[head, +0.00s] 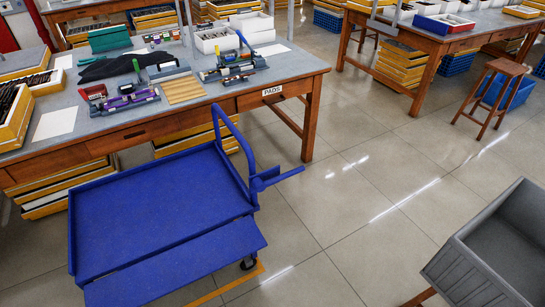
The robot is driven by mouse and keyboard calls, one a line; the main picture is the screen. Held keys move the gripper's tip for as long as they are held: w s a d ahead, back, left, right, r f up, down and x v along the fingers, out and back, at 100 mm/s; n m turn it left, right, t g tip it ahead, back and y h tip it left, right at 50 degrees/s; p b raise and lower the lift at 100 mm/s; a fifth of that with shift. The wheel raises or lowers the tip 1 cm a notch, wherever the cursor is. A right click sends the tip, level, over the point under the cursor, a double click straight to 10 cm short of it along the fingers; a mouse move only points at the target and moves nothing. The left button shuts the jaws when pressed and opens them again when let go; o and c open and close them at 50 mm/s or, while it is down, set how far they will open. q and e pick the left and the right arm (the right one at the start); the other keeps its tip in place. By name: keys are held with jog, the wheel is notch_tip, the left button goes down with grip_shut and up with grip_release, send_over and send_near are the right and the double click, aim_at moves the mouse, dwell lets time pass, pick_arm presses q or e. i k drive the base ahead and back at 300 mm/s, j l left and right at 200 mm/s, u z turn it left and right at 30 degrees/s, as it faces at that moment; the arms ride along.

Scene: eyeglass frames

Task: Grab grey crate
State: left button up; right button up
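The grey crate (468,272) is at the lower right of the head view, cut off by the right and bottom edges. It is open at the top, and the part of its inside that shows looks empty. A bit of brown wood (420,298) shows just below its left corner; what the crate rests on is mostly hidden. Neither of my grippers shows in the head view, and nothing is seen touching the crate.
A blue cart (160,210) with a raised handle stands at the left, on the tiled floor. Behind it is a workbench (200,100) with tools and trays. A wooden stool (490,95) stands at the upper right. Open floor (350,200) lies between cart and crate.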

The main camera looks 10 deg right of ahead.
aim_at(496, 258)
jog(key=z, duration=2.7)
jog(key=i+j, duration=0.05)
